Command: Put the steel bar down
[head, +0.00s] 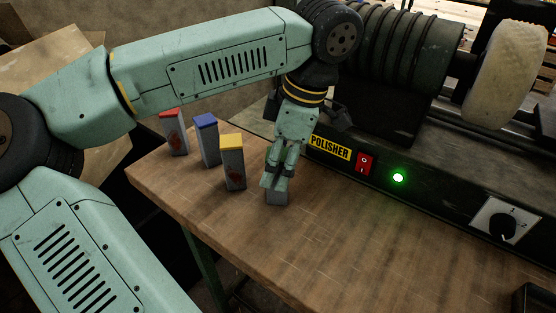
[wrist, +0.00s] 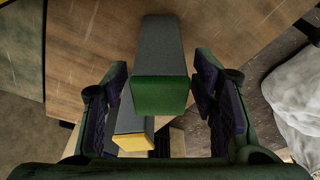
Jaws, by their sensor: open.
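A grey steel bar with a green end (wrist: 160,96) is between the fingers of my gripper (head: 275,182). In the head view, the lower part of this bar (head: 277,198) shows below the fingertips and appears to stand upright on the wooden bench (head: 330,235). My fingers hide its upper part there. My gripper is open around the bar. In the wrist view, a narrow gap shows between the bar and each finger.
Yellow-topped (head: 233,165), blue-topped (head: 207,140) and red-topped (head: 174,132) grey bars stand on the bench left of my gripper. The polisher (head: 330,148), with a red switch (head: 365,163) and lit green lamp (head: 398,178), is close behind. The bench front is clear.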

